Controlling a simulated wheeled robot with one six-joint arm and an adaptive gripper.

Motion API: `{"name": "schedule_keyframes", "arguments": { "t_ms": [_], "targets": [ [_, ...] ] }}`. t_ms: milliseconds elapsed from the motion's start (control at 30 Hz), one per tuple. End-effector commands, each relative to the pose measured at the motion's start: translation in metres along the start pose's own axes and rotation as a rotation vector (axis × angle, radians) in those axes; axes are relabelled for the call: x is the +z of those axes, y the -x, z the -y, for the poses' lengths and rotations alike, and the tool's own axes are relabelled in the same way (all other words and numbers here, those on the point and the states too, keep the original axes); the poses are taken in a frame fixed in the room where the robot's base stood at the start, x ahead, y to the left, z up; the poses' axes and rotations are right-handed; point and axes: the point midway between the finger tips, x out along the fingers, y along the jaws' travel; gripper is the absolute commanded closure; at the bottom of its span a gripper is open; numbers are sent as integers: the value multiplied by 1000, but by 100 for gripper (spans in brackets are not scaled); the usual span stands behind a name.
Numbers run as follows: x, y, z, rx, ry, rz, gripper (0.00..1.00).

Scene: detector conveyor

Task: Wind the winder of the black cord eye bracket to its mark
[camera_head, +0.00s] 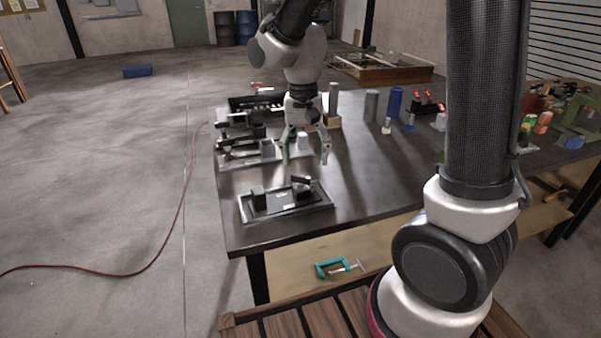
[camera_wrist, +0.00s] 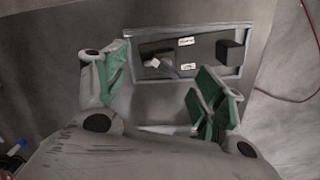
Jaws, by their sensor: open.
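A shallow grey-rimmed tray (camera_head: 318,206) lies near the table's front left corner; its rim also shows in the wrist view (camera_wrist: 190,28). A black block (camera_head: 258,198) stands at its left end and appears at the right in the wrist view (camera_wrist: 230,51). A dark part with an arm (camera_head: 302,184), possibly the winder, stands at the other end; a pale piece (camera_wrist: 153,62) shows there in the wrist view. Two white labels lie between. I cannot tell which part is the cord eye bracket or read a mark. My gripper (camera_head: 306,160) is open and empty, above and behind the tray, apart from it.
Black fixtures (camera_head: 240,146) on a grey plate stand just behind the tray. Grey and blue cylinders (camera_head: 394,103) and small parts stand farther back. The table (camera_head: 375,180) is clear right of the tray. A teal clamp (camera_head: 338,268) lies on the lower shelf.

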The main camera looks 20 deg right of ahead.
Motion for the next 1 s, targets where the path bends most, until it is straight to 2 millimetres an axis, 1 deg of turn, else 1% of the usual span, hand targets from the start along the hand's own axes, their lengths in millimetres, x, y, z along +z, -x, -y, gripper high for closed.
{"name": "schedule_keyframes", "arguments": {
  "t_ms": [33, 133, 233, 333, 467, 600, 700, 833, 1000],
  "targets": [
    [-7, 5, 6, -16, -75, -16, 30],
    [-13, 10, 11, -40, -211, -34, 30],
    [-14, 10, 12, -46, -300, -36, 30],
    [-14, 5, 12, -46, -338, -35, 30],
    [-15, -13, 12, -44, -341, -34, 30],
    [-16, -38, 13, -44, -340, -33, 30],
    [-16, -52, 13, -44, -340, -33, 30],
    [-17, -64, 14, -46, -339, -35, 30],
    [-17, -68, 14, -47, -339, -36, 30]
  ]
}}
